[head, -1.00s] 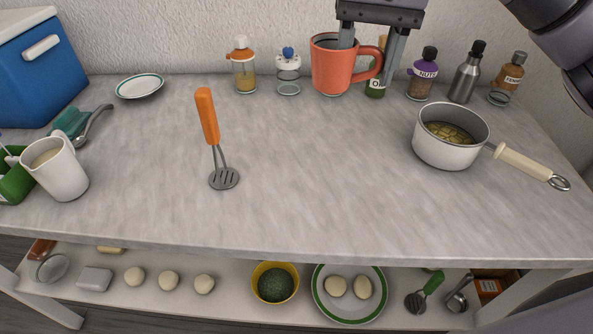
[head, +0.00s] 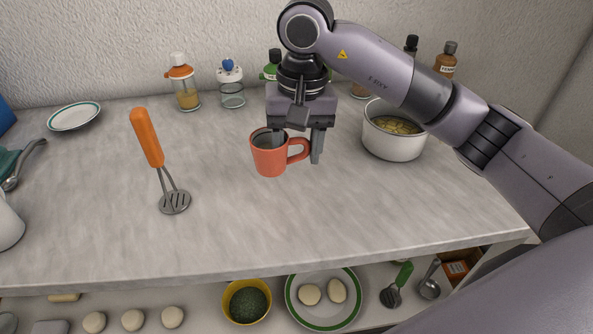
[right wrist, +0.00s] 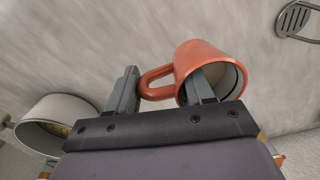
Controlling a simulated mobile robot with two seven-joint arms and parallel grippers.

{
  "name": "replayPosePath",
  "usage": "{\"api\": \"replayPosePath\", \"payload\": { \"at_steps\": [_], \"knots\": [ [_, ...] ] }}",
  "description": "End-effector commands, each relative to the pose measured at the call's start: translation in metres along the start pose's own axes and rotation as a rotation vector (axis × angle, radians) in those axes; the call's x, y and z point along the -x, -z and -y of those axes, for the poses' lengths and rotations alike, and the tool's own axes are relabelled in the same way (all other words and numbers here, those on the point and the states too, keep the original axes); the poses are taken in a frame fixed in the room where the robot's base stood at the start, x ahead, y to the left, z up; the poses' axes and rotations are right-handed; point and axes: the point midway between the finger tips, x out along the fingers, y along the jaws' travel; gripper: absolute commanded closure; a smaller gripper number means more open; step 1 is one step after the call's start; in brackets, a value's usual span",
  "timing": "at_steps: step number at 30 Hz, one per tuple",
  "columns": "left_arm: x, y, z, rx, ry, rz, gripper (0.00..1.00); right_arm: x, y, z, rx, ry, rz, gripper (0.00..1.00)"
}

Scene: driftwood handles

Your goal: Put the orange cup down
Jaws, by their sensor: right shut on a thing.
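The orange cup (head: 269,160) is upright over the middle of the counter (head: 225,225), its handle (head: 299,149) to the right. My right gripper (head: 297,151) comes down on it from above and is shut on it. One finger is inside the cup, the other outside beyond the handle. The right wrist view shows the cup (right wrist: 210,58) and the same grip (right wrist: 163,88), with the finger in the mouth. The cup's base is close to the counter; I cannot tell whether it touches. My left gripper is out of view.
A white pot (head: 393,145) stands right of the cup, partly behind my arm. Jars (head: 183,88) and bottles (head: 444,63) line the wall. The counter in front of the cup is clear.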

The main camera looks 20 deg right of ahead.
Motion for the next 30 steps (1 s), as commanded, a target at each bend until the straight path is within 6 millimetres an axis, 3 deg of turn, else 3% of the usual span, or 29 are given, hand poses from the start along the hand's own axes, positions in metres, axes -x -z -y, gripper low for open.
{"api": "replayPosePath", "payload": {
  "at_steps": [8,15,27,28,30],
  "knots": [
    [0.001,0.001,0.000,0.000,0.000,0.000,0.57,-0.021,0.000,-0.002,-0.001,0.000,0.001,0.94],
    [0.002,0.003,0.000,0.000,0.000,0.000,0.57,-0.050,0.000,-0.004,-0.001,0.000,0.001,0.94],
    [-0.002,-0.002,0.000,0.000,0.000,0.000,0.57,-0.056,0.000,-0.004,0.000,0.001,-0.002,0.94],
    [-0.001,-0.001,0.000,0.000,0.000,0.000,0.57,-0.054,0.000,-0.004,-0.001,0.000,-0.001,0.39],
    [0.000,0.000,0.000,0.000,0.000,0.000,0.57,-0.054,0.000,-0.004,-0.001,0.000,-0.001,0.23]
  ]
}}
